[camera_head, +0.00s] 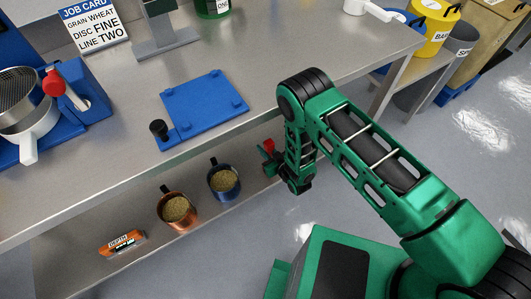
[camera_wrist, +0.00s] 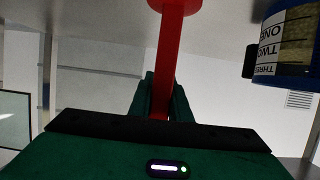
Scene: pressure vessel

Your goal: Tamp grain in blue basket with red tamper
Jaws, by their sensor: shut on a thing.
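The blue basket (camera_head: 224,183) stands on the lower shelf, with tan grain visible in its open top. Its side, marked ONE, TWO, THREE, shows at the upper right in the wrist view (camera_wrist: 287,72). My gripper (camera_head: 271,165) is just right of the blue basket in the head view, by the shelf's edge, apart from it. It is shut on the red tamper (camera_head: 268,146). In the wrist view, the tamper's red shaft (camera_wrist: 170,60) runs between the fingers (camera_wrist: 160,105) to a round red end at the top edge. My arm partly hides the fingers in the head view.
A copper basket (camera_head: 177,212) of grain stands left of the blue one, and an orange DEPTH device (camera_head: 123,243) lies farther left. The workbench (camera_head: 235,125) overhangs this shelf.

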